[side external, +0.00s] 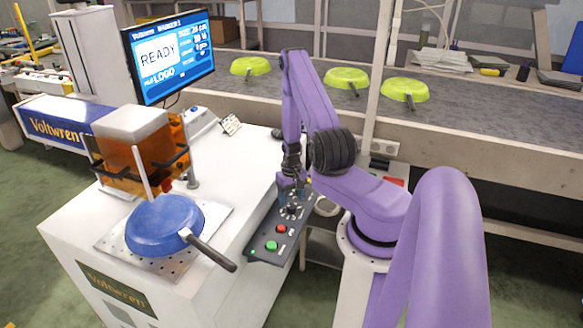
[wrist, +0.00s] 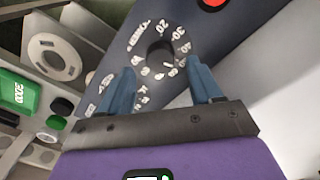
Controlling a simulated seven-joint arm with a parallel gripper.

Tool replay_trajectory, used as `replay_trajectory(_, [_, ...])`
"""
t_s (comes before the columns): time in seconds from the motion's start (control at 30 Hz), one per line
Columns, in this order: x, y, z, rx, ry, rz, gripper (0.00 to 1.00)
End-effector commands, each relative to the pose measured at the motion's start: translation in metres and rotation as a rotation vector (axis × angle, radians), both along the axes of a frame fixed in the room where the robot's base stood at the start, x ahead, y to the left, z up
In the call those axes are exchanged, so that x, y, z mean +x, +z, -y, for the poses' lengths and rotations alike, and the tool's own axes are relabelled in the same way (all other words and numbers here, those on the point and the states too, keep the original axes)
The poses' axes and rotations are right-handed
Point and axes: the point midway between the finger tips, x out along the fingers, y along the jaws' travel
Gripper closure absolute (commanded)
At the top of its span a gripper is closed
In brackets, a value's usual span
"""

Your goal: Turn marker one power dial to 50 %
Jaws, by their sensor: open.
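The power dial is a round dark knob (wrist: 159,49) ringed by white numbers on a dark grey control panel (wrist: 120,42). In the side external view the panel (side external: 262,243) slopes down beside the white cabinet, with the dial (side external: 291,211) near its upper end. My gripper (wrist: 162,70) is open, its two blue fingers pointing at the dial and apart on either side of it, with nothing between them that I can see held. In the side external view my gripper (side external: 292,190) hangs just above the dial. I cannot tell the dial's setting; some numbers are blurred.
A red button (side external: 281,229) and a green button (side external: 271,246) sit lower on the panel. The screen (side external: 170,55) reads READY. Green pans (side external: 347,77) sit on the conveyor behind.

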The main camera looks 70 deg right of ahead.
Motion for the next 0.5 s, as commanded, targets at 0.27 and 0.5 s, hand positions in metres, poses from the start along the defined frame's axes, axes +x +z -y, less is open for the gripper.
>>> replay_trajectory(0.27, [0.001, 0.017, 0.001, 0.000, 0.000, 0.000, 0.36])
replay_trajectory(0.5, [0.000, 0.037, 0.001, -0.003, 0.000, 0.002, 0.36])
